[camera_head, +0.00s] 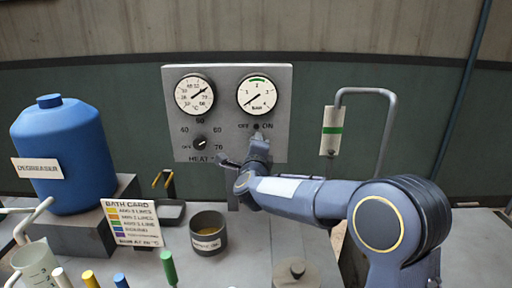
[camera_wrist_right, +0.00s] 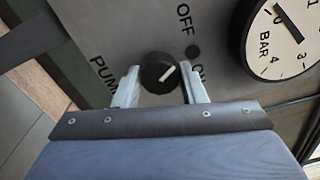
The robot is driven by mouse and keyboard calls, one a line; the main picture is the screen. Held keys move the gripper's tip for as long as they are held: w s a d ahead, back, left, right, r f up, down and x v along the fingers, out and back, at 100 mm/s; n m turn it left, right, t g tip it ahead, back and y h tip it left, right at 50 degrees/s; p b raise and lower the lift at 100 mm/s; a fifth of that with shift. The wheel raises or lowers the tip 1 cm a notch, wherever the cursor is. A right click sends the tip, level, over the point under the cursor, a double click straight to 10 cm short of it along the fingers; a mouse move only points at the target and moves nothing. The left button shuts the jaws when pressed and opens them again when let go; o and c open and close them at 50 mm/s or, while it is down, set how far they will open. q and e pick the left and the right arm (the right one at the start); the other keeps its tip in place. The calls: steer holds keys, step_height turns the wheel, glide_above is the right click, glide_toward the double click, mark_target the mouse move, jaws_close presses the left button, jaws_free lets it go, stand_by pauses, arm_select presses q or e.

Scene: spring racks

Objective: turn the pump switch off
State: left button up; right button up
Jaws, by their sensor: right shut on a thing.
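The pump switch (camera_wrist_right: 160,73) is a round dark knob with a pale pointer mark, on the grey panel (camera_head: 226,72). Its pointer slants between the OFF and ON labels in the right wrist view. A small dark lamp (camera_wrist_right: 193,51) sits between those labels. My right gripper (camera_head: 260,143) is at the panel below the BAR gauge, with its fingers shut on the knob's two sides. In the head view the gripper hides the knob. The BAR gauge (camera_head: 257,95) has its needle at the low end, near 0. My left gripper is in neither view.
The heat knob (camera_head: 200,143) and temperature gauge (camera_head: 195,94) are left of my gripper. A blue degreaser drum (camera_head: 60,150), a bath card (camera_head: 131,222) and a dark cup (camera_head: 208,234) stand at left. A bent pipe (camera_head: 391,110) with a green-banded tag is at right.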

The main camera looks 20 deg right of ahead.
stand_by(0.3)
steer(key=o, duration=1)
steer(key=b+v, duration=0.1)
steer(key=v, duration=0.7)
steer(key=shift+b, duration=0.4)
